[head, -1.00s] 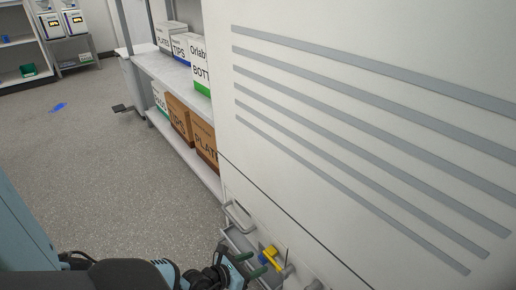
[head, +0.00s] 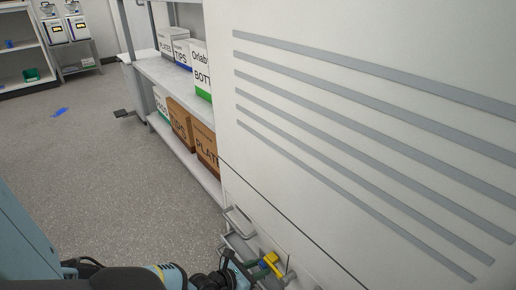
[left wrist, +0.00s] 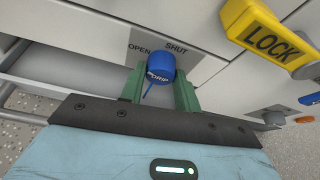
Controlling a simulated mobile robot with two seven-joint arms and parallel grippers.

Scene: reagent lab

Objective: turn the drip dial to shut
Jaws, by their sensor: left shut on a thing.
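The blue drip dial (left wrist: 160,68), marked DRIP, sits on a grey cabinet panel in the left wrist view. The plate (left wrist: 158,44) above it reads OPEN on the left and SHUT on the right. My left gripper (left wrist: 162,88) has its green fingers on either side of the dial and is shut on it. A thin blue strip shows below the dial; I cannot tell which label the dial points to. In the head view my left gripper (head: 256,267) is at the cabinet's lower front, and the dial is hidden there. My right gripper is not in view.
A yellow LOCK handle (left wrist: 266,34) stands close to the right of the dial; it also shows in the head view (head: 271,262). Grey bar handles (head: 238,222) stick out of the cabinet nearby. Shelves with boxes (head: 206,150) stand beyond; the floor at left is mostly clear.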

